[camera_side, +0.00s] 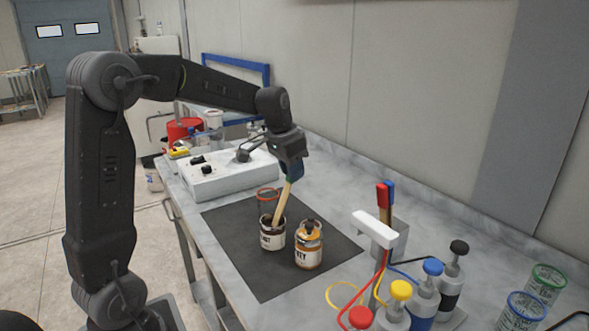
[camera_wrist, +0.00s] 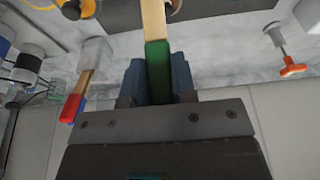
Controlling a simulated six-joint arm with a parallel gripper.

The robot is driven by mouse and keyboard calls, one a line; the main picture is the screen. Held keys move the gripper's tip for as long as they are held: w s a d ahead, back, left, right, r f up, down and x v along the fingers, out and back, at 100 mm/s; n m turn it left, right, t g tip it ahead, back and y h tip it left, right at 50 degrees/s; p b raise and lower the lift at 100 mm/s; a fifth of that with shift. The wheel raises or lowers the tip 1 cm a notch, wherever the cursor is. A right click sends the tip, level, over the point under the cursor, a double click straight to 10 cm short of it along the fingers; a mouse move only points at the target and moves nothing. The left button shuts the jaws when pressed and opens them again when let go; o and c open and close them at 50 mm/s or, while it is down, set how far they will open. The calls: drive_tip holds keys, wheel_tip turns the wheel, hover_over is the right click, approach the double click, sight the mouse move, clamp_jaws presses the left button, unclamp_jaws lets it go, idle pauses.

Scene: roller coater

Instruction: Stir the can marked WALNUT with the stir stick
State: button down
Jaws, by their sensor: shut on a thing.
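My gripper (camera_side: 293,170) is shut on the stir stick (camera_side: 282,205), a pale wooden stick. In the wrist view its green handle (camera_wrist: 158,70) sits between my fingers. The stick slants down into the open left can (camera_side: 272,236), which holds dark liquid; its lower end is hidden inside. That can's pale label shows only its last letters, which look like "NUT". To its right stands an amber-stained can (camera_side: 309,247) with a label ending in "KEY". Both cans stand upright on the dark mat (camera_side: 262,284).
A white control box (camera_side: 215,182) is at the mat's far left. A white stand (camera_side: 375,229) with red- and blue-handled sticks and several capped bottles (camera_side: 424,290) are at the right. The mat's front is clear.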

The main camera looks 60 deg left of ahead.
drive_tip(key=shift+d, duration=0.25)
drive_tip(key=w+r, duration=0.3)
drive_tip(key=r, duration=0.5)
drive_tip(key=shift+w+r, duration=0.25)
drive_tip(key=shift+r, duration=0.15)
idle(0.5)
idle(0.4)
drive_tip(key=shift+r, duration=2)
